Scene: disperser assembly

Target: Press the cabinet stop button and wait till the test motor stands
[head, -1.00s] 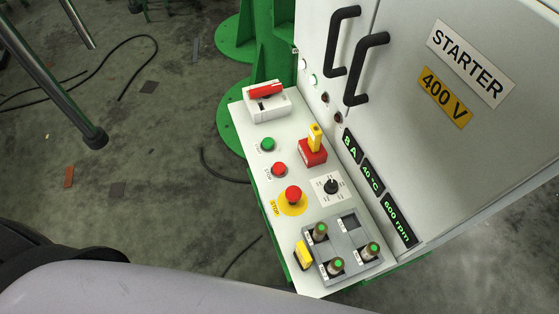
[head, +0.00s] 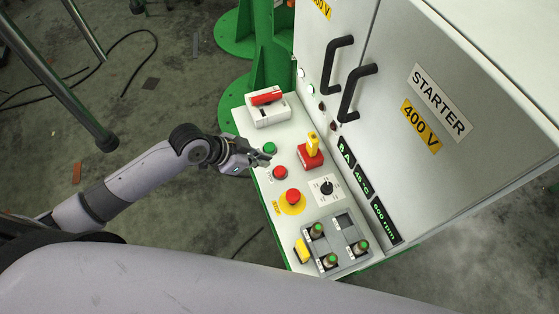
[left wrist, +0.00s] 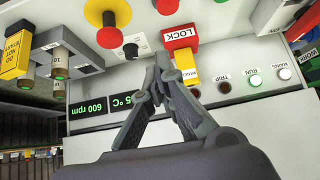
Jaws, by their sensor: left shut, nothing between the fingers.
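The small red stop button (head: 280,172) sits on the sloping cabinet panel, between the green start button (head: 270,148) and the red mushroom button (head: 292,197) on its yellow plate. My left gripper (head: 267,158) reaches in from the left over the panel edge, its tips near the green and small red buttons. In the left wrist view its fingers (left wrist: 162,62) are shut and empty, with the small red button (left wrist: 166,6) beyond them. The display (left wrist: 88,107) reads 600 rpm and the RUN lamp (left wrist: 255,79) is green. I cannot make out the test motor. My right gripper is out of view.
A red LOCK block (head: 310,155) with a yellow tag stands up beside the buttons. A red-handled switch (head: 267,97), a black selector (head: 326,187) and a grey fuse holder (head: 335,243) share the panel. Cabinet doors with black handles (head: 357,92) rise behind.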

